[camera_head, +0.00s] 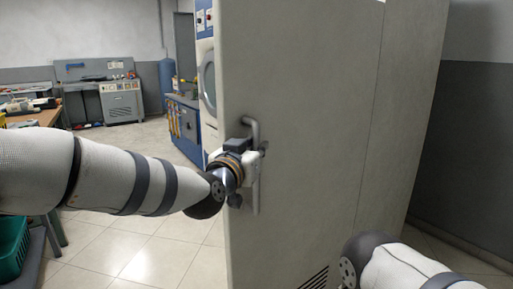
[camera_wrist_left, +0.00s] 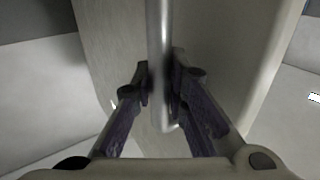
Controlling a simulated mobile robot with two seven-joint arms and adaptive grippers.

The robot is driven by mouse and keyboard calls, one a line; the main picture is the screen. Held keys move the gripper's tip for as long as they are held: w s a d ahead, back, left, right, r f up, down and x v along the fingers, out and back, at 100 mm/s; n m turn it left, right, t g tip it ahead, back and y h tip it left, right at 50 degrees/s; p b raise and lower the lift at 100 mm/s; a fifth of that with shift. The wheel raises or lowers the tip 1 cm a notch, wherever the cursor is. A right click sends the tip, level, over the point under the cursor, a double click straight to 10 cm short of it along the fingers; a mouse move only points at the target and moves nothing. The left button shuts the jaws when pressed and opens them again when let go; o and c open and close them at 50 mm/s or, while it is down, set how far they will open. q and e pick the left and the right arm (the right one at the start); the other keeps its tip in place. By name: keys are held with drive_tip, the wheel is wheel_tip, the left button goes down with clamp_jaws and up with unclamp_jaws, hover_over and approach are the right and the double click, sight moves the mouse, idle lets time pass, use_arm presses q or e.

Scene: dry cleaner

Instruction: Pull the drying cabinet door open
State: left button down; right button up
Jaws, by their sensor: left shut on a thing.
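The drying cabinet (camera_head: 315,110) is a tall pale grey box that fills the middle of the head view. Its door looks flush with the body, with a thin vertical seam to the right and a vent low down. A vertical metal bar handle (camera_head: 257,190) is on the door's left side; it also shows in the left wrist view (camera_wrist_left: 158,40). My left gripper (camera_head: 257,152) is at the handle, and in the left wrist view its two fingers (camera_wrist_left: 160,85) are shut around the bar. My right arm shows at the lower right, but its gripper is out of view.
A machine with a round door (camera_head: 208,82) and a blue tool cabinet (camera_head: 184,125) stand behind the cabinet's left edge. A green crate (camera_head: 12,248) is at the lower left. Tiled floor (camera_head: 150,250) is clear left of the cabinet.

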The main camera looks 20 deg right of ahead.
use_arm(q)
drive_tip(key=c, duration=1.6)
unclamp_jaws()
drive_tip(key=shift+o, duration=0.2)
drive_tip(key=v, duration=1.2)
drive_tip(key=shift+a, duration=0.1)
